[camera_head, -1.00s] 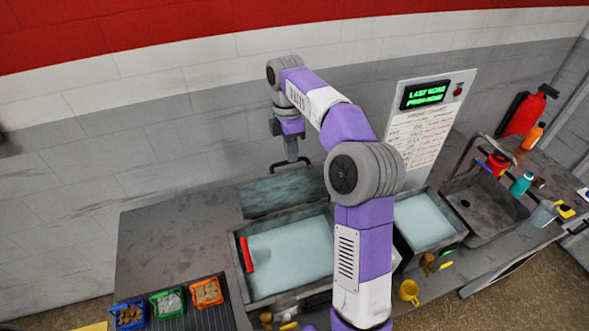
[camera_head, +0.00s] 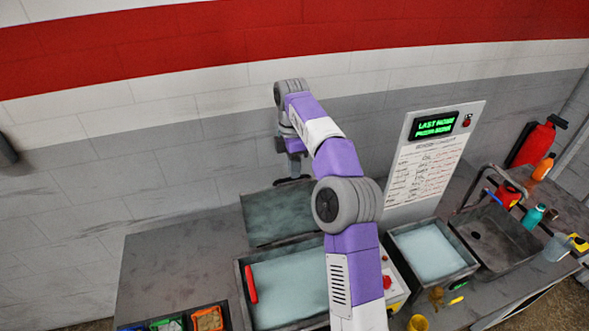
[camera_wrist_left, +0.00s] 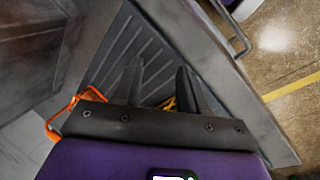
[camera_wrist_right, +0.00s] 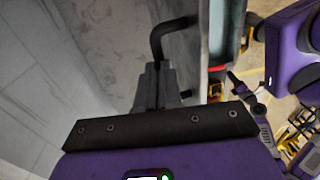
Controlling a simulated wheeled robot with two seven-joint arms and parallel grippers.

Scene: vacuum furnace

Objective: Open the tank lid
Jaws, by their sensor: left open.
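The left tank (camera_head: 241,290) stands on the bench, its pale liquid showing. Its grey lid (camera_head: 275,218) stands raised along the tank's back edge. My right gripper (camera_head: 293,180) is at the lid's top edge, by the dark handle. In the right wrist view, the fingers (camera_wrist_right: 158,85) are close together at the dark curved handle (camera_wrist_right: 158,40) and look shut on it. My left gripper (camera_wrist_left: 160,82) is open and empty in the left wrist view, over a ridged grey surface. It does not show in the head view. My right arm hides part of the tank's right side.
A red-handled item (camera_head: 251,284) lies on the left tank's rim. A second tank (camera_head: 470,263) and a sink (camera_head: 500,240) stand to the right. A sign panel (camera_head: 425,160) stands behind. Small coloured baskets (camera_head: 207,318) sit at the front left. The bench's left part is clear.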

